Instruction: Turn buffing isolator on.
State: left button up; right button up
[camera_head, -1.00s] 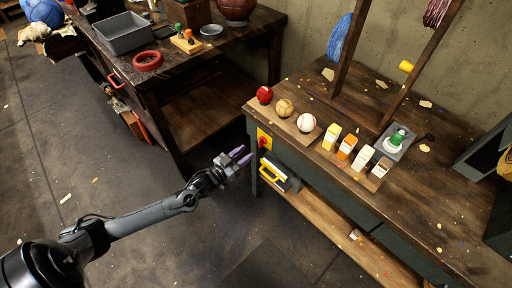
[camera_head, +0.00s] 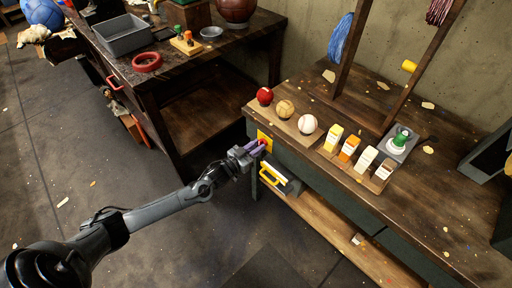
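The buffing isolator looks to be the yellow plate (camera_head: 262,136) with a red knob, on the left end of the right bench's front. My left gripper (camera_head: 257,147) is right at it, its purple fingertips over the red knob and hiding most of it. A small gap seems to show between the fingers, but whether they touch or grip the knob is too small to tell. The knob's setting is hidden. My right gripper is out of view.
A yellow-handled item (camera_head: 271,176) hangs just below the isolator. Red, tan and white balls stand on a wooden board (camera_head: 274,108) on the bench above. The left bench (camera_head: 180,75) holds a grey tray (camera_head: 122,35) and a red ring (camera_head: 147,62). Open floor lies below my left arm.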

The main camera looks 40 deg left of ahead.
pick_arm(q)
grip_shut()
jog(key=shift+m, duration=0.3)
jog(key=m+p, duration=0.1)
jog(key=m, duration=0.1)
jog(key=shift+d+r+m+p, duration=0.1)
jog(key=shift+m+p, duration=0.2)
jog(key=shift+p, duration=0.05)
jog(key=m+p, duration=0.1)
jog(key=m, duration=0.4)
jog(key=m+p, duration=0.1)
jog(key=m, duration=0.4)
jog(key=m+p, duration=0.1)
jog(key=m, duration=0.3)
jog(key=shift+d+f+m, duration=0.15)
jog(key=shift+f+m, duration=0.15)
jog(key=shift+m, duration=0.1)
